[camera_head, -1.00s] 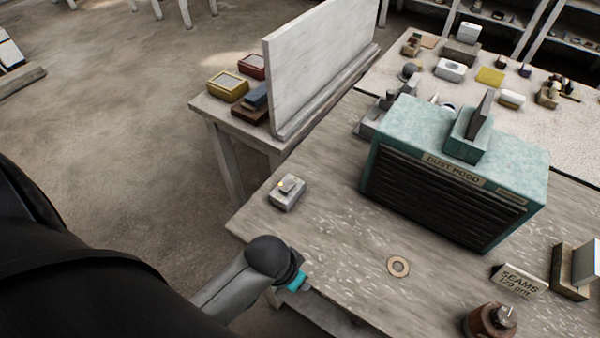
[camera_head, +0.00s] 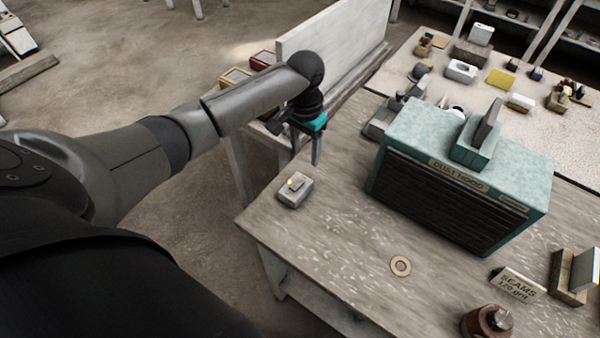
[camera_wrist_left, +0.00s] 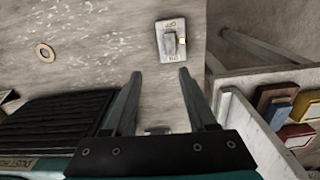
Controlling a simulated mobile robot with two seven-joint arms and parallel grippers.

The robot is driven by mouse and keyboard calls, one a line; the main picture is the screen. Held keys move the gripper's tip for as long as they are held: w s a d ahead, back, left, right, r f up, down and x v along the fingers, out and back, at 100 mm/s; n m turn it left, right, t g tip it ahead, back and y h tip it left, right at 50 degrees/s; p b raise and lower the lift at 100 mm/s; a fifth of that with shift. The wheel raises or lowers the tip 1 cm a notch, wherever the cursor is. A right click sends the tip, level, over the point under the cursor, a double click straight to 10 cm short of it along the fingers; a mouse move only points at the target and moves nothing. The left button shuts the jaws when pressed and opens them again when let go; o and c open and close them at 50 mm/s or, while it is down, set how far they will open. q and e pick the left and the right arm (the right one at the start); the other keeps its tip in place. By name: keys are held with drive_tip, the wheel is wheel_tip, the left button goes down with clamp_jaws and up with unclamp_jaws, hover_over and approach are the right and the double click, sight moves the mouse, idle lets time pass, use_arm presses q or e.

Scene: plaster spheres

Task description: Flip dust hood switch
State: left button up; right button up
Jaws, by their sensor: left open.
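The dust hood switch (camera_head: 295,190) is a small grey box with a rocker on top, sitting near the left edge of the workbench. The wrist view shows the switch (camera_wrist_left: 171,40) with a grey rocker, small lettering and a yellow spot at one side. My left gripper (camera_head: 306,158) is above and behind the switch in the head view, apart from it. In the wrist view its two fingers (camera_wrist_left: 161,73) are spread and empty, with the switch beyond their tips. The teal dust hood (camera_head: 455,180) with dark slats stands on the bench to the right. My right gripper is out of view.
A side table with an upright white panel (camera_head: 335,45) and small colored boxes stands behind my left gripper. A tan ring (camera_head: 400,266), a "SEAMS" sign (camera_head: 517,284) and a brown pot (camera_head: 487,322) are on the bench. The bench around the switch is clear.

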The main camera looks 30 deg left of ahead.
sight(300, 181)
use_arm(q)
drive_tip(key=shift+n, duration=0.3)
drive_tip(key=f+b, duration=0.1)
drive_tip(key=f, duration=0.3)
drive_tip(key=a+f, duration=0.1)
drive_tip(key=f, duration=0.3)
drive_tip(key=w+a+f+b, duration=0.1)
drive_tip(key=f, duration=0.3)
drive_tip(key=shift+f+b, duration=0.25)
drive_tip(key=shift+b, duration=0.05)
drive_tip(key=shift+c, duration=0.2)
clamp_jaws()
